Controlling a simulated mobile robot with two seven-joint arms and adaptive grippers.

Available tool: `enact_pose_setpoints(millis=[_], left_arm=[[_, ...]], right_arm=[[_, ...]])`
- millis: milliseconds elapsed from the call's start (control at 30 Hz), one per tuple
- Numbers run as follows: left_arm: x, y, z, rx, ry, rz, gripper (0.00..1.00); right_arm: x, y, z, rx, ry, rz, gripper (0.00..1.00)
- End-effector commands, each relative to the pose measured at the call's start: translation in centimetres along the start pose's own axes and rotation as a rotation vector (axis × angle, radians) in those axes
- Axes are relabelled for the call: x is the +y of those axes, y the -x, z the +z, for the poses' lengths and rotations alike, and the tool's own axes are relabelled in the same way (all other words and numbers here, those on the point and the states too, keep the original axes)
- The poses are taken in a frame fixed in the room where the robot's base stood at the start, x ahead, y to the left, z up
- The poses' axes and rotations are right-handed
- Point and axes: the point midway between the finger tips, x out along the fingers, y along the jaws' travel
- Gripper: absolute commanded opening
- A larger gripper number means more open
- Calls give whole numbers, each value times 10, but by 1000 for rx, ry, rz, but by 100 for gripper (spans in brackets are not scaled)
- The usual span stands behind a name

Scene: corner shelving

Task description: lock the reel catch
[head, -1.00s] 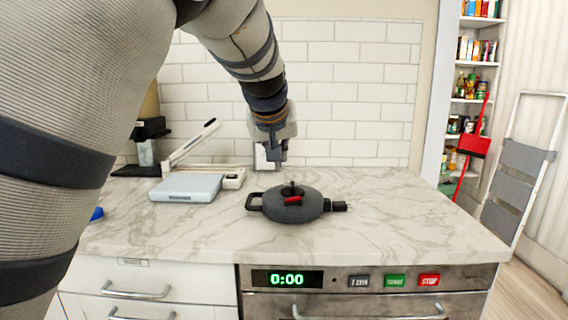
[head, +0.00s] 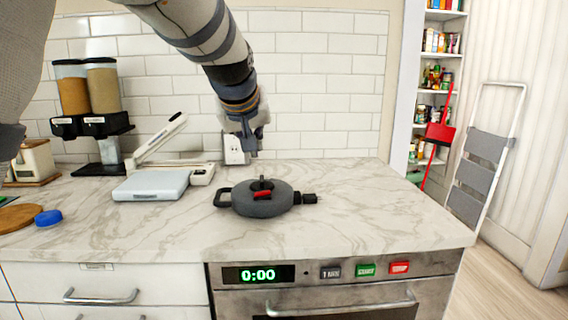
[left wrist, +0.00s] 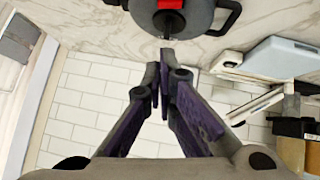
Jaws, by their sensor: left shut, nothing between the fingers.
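The reel (head: 283,203) is a dark grey round body lying on the marble counter, with a loop handle on its left and a black nozzle on its right. Its red catch (head: 262,194) lies on top, in front of a small black knob. My left gripper (head: 254,154) is above and behind the reel, pointing down, shut and empty, apart from it. In the left wrist view the closed fingertips (left wrist: 163,52) show below the reel (left wrist: 196,14), and the red catch (left wrist: 171,4) is cut by the top edge. My right gripper is not in view.
A white paper trimmer (head: 152,186) with a raised arm stands left of the reel. Dispensers (head: 88,90), a blue lid (head: 48,217) and a wooden board (head: 14,217) are further left. The counter right of the reel is clear. A tiled wall (head: 320,90) stands behind.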

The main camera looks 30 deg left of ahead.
Motion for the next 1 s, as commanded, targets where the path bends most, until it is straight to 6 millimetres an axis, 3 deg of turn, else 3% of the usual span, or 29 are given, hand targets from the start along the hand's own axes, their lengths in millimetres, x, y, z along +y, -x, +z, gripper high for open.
enact_pose_setpoints(millis=[433, 700, 1000], left_arm=[[-2, -102, 6, -11, -3, -7, 0], [-1, -117, 27, -2, 0, -2, 0], [-1, -120, 30, -2, 0, -1, 0]], right_arm=[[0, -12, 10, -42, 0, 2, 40], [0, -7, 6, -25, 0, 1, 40], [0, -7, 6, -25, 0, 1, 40]])
